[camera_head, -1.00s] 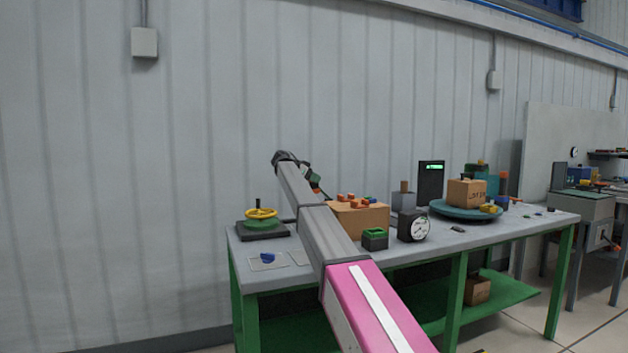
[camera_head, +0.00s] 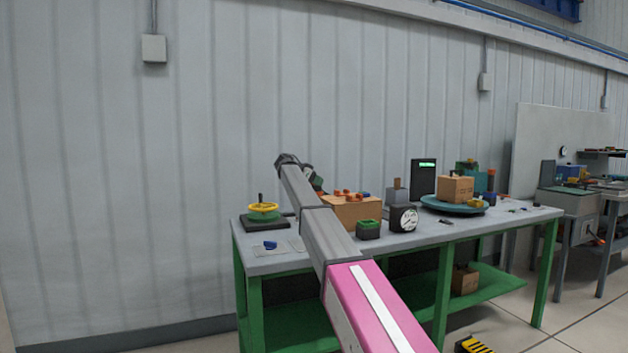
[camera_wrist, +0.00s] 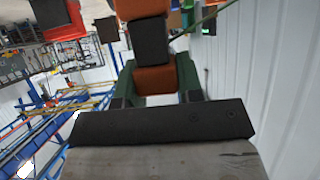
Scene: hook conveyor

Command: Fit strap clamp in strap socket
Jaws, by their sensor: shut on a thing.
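My gripper (camera_wrist: 157,85) shows in the wrist view with its green fingers shut on an orange and dark grey piece (camera_wrist: 151,42), which looks like the strap clamp. The piece sticks out beyond the fingers. In the head view my gripper (camera_head: 314,181) is small and partly hidden behind my arm. It is above the back left part of the workbench (camera_head: 275,265), near the wall. I cannot pick out the strap socket for certain. A dark block with a green rim (camera_head: 368,229) stands near the bench's front edge, to the right of my arm.
A yellow handwheel (camera_head: 263,207) and a blue piece (camera_head: 270,245) are at the bench's left end. A cardboard box (camera_head: 352,211) with orange parts, a dial gauge (camera_head: 403,218) and a blue turntable (camera_head: 440,206) with a carton (camera_head: 456,189) stand to the right.

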